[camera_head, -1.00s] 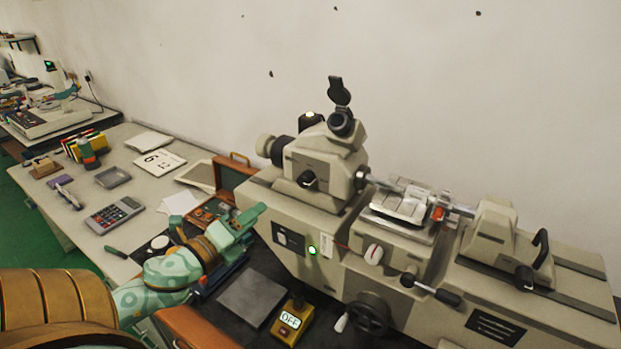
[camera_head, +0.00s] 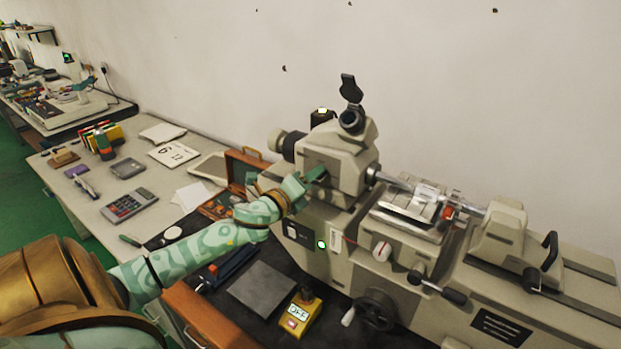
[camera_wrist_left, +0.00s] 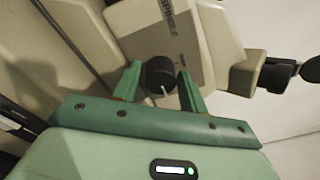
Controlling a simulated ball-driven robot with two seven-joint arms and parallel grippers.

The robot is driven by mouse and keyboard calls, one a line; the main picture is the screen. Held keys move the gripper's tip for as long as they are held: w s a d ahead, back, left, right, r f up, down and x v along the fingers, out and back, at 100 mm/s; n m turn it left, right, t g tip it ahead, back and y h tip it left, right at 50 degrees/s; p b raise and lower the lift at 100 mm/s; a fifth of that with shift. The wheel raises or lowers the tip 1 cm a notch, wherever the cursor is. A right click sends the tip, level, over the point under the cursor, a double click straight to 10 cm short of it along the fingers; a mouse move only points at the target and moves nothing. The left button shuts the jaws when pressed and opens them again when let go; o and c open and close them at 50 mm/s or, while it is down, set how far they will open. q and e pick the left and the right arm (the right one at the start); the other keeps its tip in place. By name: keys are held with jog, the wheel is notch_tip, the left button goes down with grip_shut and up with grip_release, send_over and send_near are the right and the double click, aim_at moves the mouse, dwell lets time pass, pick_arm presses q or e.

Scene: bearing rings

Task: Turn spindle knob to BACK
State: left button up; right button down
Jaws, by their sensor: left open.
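The spindle knob (camera_wrist_left: 160,77) is black with a white pointer mark, on the front of the beige machine's head (camera_head: 350,150). In the left wrist view it sits between the two green fingers of my left gripper (camera_wrist_left: 158,69), with a finger on each side. The gripper is open and gaps show beside the knob. In the head view my left gripper (camera_head: 314,176) reaches the front of the machine's head and mostly hides the knob. My right gripper is not in view.
An eyepiece (camera_head: 352,120) stands above the machine's head. A brown case (camera_head: 245,168) stands open behind my arm.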

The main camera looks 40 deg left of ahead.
pick_arm(q)
jog(key=shift+d, duration=0.1)
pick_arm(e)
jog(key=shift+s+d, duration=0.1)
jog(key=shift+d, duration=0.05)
pick_arm(q)
jog(key=c, duration=0.7)
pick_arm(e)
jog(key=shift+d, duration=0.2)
